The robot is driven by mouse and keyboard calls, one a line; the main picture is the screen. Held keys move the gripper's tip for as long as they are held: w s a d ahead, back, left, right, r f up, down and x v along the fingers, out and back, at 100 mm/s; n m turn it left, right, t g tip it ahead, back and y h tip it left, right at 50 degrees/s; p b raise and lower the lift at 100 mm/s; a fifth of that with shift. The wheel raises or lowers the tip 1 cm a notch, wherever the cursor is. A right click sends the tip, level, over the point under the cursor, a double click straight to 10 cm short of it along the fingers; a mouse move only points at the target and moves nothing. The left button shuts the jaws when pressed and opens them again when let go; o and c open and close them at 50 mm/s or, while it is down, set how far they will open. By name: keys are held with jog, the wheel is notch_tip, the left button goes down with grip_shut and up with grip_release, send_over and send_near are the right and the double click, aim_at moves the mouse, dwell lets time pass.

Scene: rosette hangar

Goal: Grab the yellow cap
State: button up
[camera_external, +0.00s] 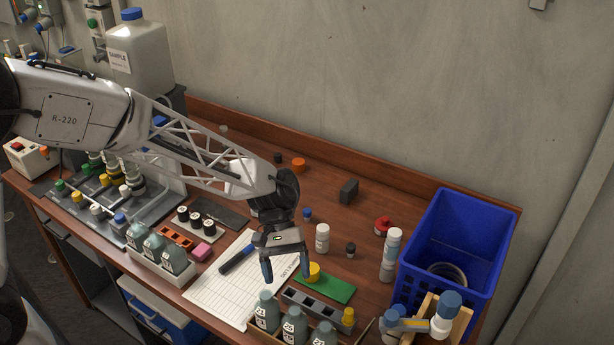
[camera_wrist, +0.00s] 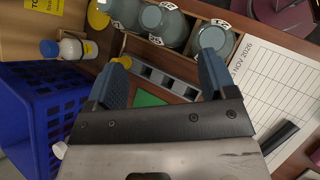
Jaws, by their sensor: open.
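A yellow cap (camera_external: 313,272) sits on the left part of a green mat (camera_external: 334,289) on the bench in the external view. My gripper (camera_external: 287,272) is open and points down, with its right finger close beside the cap; whether they touch I cannot tell. In the wrist view, my gripper (camera_wrist: 167,68) has nothing between its fingers. A strip of the green mat (camera_wrist: 148,99) shows there, but I cannot make out the cap on it. Another yellow piece (camera_external: 348,317) stands at the right end of a grey slotted block (camera_external: 312,304).
Grey bottles (camera_external: 294,322) stand in a wooden rack in front of the slotted block. A blue basket (camera_external: 452,245) is at right. White bottles (camera_external: 322,238) stand behind the mat. A paper sheet (camera_external: 215,291) with a dark marker (camera_external: 236,258) lies at left.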

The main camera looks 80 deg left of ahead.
jog(key=w+a+f+n+t+h, duration=0.2)
jog(key=w+a+f+n+h, duration=0.15)
jog(key=a+f, duration=0.4)
jog(key=n+t, duration=0.3)
jog(key=n, duration=0.2)
send_near(311, 268)
jog(key=x, duration=0.3)
jog(key=shift+s+d+r+m, duration=0.15)
jog(key=shift+s+m, duration=0.05)
jog(key=shift+m, duration=0.05)
jog(key=shift+a+f+h, duration=0.25)
jog(key=shift+a+f, duration=0.05)
jog(key=shift+a, duration=0.15)
jog(key=shift+d, duration=0.1)
jog(key=shift+x, duration=1.2)
jog(key=shift+w+f, duration=0.1)
jog(key=shift+w, duration=0.05)
jog(key=shift+x, duration=2.5)
